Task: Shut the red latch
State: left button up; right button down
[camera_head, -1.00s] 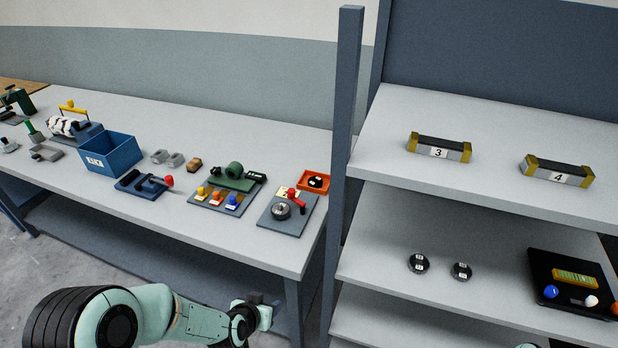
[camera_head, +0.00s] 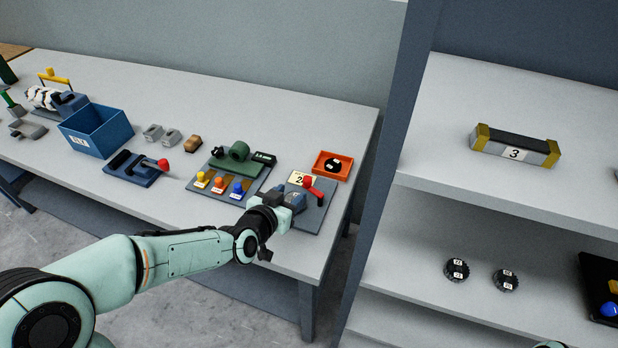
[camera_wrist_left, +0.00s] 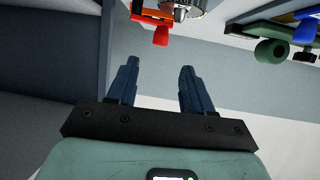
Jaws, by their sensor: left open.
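The red latch (camera_head: 313,187) is a small red lever on a grey plate (camera_head: 325,208) at the right end of the bench, beside a label 2. In the left wrist view, the red latch (camera_wrist_left: 150,17) is just beyond the fingers, with its red end hanging toward them. A round metal knob (camera_wrist_left: 190,8) is beside it. My left gripper (camera_head: 291,199) is over the plate, left of the latch, and hides the knob in the head view. In the left wrist view, its two dark fingers (camera_wrist_left: 157,82) are spread apart with nothing between them.
A blue clamp (camera_head: 133,170) with a red knob and a blue bin (camera_head: 97,132) stand farther left. A shelf post (camera_head: 392,150) rises at right.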

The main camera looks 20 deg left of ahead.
aim_at(306, 181)
pick_arm(q)
jog(key=x, duration=1.1)
jog(key=shift+w+f, duration=0.1)
jog(key=shift+f, duration=0.05)
jog(key=shift+c, duration=0.3)
jog(key=c, duration=0.9)
